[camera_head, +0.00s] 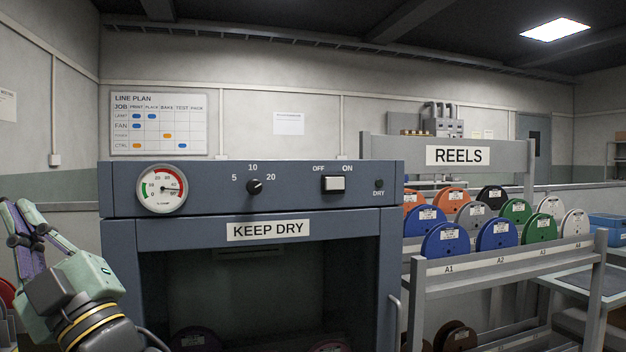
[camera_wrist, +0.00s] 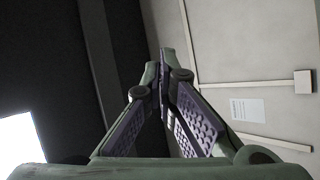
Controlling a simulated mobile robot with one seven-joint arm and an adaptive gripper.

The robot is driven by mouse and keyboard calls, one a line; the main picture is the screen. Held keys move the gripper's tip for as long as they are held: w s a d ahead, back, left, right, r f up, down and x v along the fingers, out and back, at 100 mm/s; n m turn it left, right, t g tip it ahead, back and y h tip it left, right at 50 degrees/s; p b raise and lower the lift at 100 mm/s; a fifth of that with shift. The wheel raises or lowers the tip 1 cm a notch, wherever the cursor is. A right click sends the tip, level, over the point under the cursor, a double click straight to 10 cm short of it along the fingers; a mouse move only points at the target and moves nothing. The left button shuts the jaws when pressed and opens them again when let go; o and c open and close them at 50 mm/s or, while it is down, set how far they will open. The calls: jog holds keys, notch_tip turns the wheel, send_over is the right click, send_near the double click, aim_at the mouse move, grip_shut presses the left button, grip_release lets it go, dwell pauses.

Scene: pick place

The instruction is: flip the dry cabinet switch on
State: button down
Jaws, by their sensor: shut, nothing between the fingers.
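The dry cabinet (camera_head: 118,230) is a blue-grey box marked KEEP DRY, standing in the middle of the head view. Its switch (camera_head: 334,184) is a white rocker on the top panel, between the words OFF and ON. I cannot tell surely which way the rocker leans. The DRY lamp (camera_head: 379,184) right of it looks dark. My gripper (camera_head: 10,205) is at the far left of the head view, left of the cabinet and well apart from the switch. In the wrist view my gripper (camera_wrist: 165,65) is shut with nothing between its fingers, and wall and ceiling lie beyond.
The cabinet panel also carries a round gauge (camera_head: 162,188) and a small black knob (camera_head: 254,187). A reel rack (camera_head: 480,268) with several coloured reels stands to the right. A door handle (camera_head: 394,322) sticks out at the cabinet's right edge. The space before the panel looks clear.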

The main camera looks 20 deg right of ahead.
jog(key=w+d+r+m+t+h+p, duration=0.1)
jog(key=w+d+t+h, duration=0.2)
jog(key=d, duration=0.4)
jog(key=w+d+h, duration=0.4)
jog(key=w+d, duration=0.1)
jog(key=d, duration=0.2)
jog(key=h+p, duration=0.2)
jog(key=h, duration=0.9)
send_near(332, 186)
jog(key=v, duration=0.7)
jog(key=shift+a+r+g, duration=0.15)
jog(key=shift+r+g, duration=0.15)
jog(key=shift+r, duration=0.15)
jog(key=p+x, duration=0.4)
jog(key=x, duration=0.9)
jog(key=shift+w+r, duration=0.1)
jog(key=shift+w, duration=0.05)
jog(key=shift+w+p, duration=0.3)
jog(key=shift+w, duration=0.05)
